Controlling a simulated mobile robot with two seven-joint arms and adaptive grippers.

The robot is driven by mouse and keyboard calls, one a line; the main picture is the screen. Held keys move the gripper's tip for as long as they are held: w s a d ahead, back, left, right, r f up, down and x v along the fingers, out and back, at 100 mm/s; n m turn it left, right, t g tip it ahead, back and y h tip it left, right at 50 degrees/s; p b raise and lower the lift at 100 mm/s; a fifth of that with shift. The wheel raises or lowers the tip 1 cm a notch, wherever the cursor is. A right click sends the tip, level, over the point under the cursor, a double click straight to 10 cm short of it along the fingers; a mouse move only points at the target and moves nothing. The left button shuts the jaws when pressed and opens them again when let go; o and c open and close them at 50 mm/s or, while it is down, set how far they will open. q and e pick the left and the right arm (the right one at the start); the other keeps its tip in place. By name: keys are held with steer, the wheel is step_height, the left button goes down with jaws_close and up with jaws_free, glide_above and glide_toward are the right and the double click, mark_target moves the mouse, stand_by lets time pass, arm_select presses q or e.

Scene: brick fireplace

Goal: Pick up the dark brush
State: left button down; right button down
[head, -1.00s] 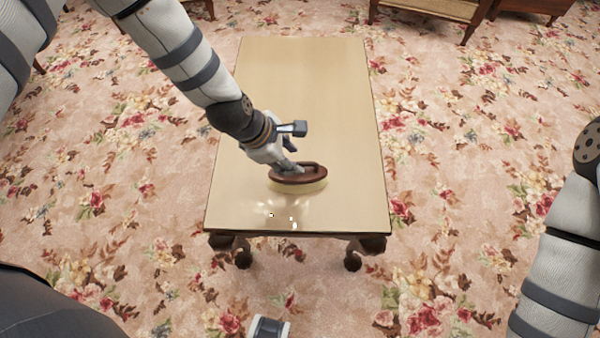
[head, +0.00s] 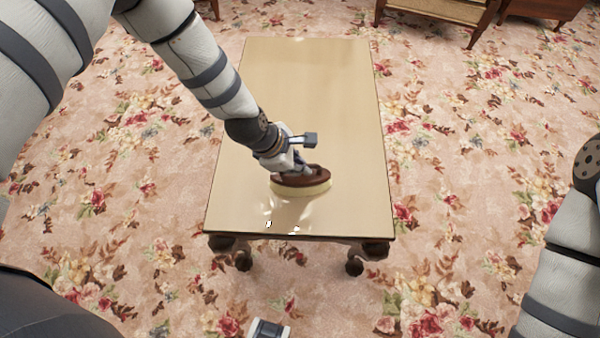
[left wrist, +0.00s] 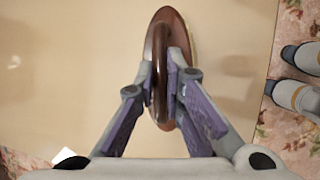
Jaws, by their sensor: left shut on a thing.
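The dark brush (head: 290,181) has a reddish-brown wooden back with a looped handle and pale bristles. It is at the near end of the pale wooden table (head: 300,100), bristles down. I cannot tell whether it touches the tabletop or is slightly above it. My left gripper (head: 304,169) reaches down from the upper left and is shut on the brush's handle. In the left wrist view the fingers (left wrist: 172,88) close on both sides of the handle of the brush (left wrist: 160,28). My right arm shows at the right edge, but its gripper is not clearly in view.
The rest of the tabletop is clear. Flowered carpet (head: 470,180) surrounds the table, with free floor on both sides. Wooden furniture (head: 440,15) stands at the far right.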

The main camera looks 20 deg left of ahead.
arm_select(q)
steer(key=shift+r, duration=0.1)
